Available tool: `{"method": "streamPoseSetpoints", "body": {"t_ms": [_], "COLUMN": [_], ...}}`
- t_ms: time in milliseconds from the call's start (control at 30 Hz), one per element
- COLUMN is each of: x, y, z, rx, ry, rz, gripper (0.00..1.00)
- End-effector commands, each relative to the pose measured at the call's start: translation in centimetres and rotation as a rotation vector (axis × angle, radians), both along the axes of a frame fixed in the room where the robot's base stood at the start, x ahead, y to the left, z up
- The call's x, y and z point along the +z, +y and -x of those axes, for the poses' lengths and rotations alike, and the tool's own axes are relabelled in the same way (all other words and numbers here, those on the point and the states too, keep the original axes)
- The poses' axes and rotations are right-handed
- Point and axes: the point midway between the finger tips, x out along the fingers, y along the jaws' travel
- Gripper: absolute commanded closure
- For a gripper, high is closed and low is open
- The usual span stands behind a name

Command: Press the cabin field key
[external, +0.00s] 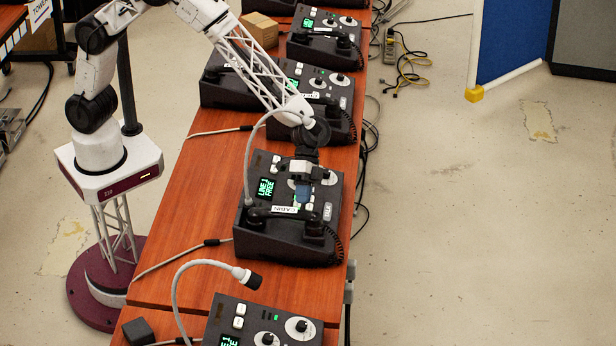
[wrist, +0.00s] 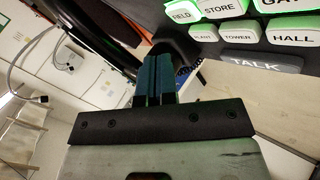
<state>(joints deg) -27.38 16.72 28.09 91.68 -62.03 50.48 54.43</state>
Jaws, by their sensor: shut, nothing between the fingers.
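My gripper (external: 303,194) is shut and empty, pointing down over the keys of a dark desk phone (external: 275,242) in the middle of the table. That phone's screen (external: 266,188) reads LINE FREE in green. A name label (external: 284,209) lies on its handset, too small to read surely. In the wrist view my shut blue fingers (wrist: 156,75) point up toward the phone. A white FIELD key (wrist: 181,15) shows at the top, right of the fingers, beside STORE (wrist: 219,7). Whether the fingertips touch anything is hidden. I cannot tell which phone is the cabin.
TOWER (wrist: 238,37), HALL (wrist: 293,38) and a grey TALK key (wrist: 255,63) sit close by. A similar phone (external: 262,322) with a gooseneck microphone (external: 247,277) stands nearer. More phones (external: 325,40) stand farther along the table, with a cardboard box (external: 260,30).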

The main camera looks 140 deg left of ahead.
Motion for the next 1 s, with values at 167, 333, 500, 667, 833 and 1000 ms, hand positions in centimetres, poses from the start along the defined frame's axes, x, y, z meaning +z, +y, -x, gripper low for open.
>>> {"method": "streamPoseSetpoints", "body": {"t_ms": [167, 333, 500, 667, 833, 1000], "x": [1.3, 2.4, 3.3, 3.5, 3.5, 3.5], "y": [0.2, 0.5, 0.6, 0.7, 0.7, 0.7], "z": [-0.2, -0.5, -0.6, -0.7, -0.7, -0.7], "rx": [0.001, 0.001, 0.001, 0.000, 0.001, 0.001], "ry": [-0.001, -0.001, -0.001, 0.000, 0.001, 0.001], "rz": [0.001, 0.000, 0.000, 0.000, 0.000, 0.000], "gripper": [1.00, 1.00, 1.00, 1.00, 1.00, 1.00]}}
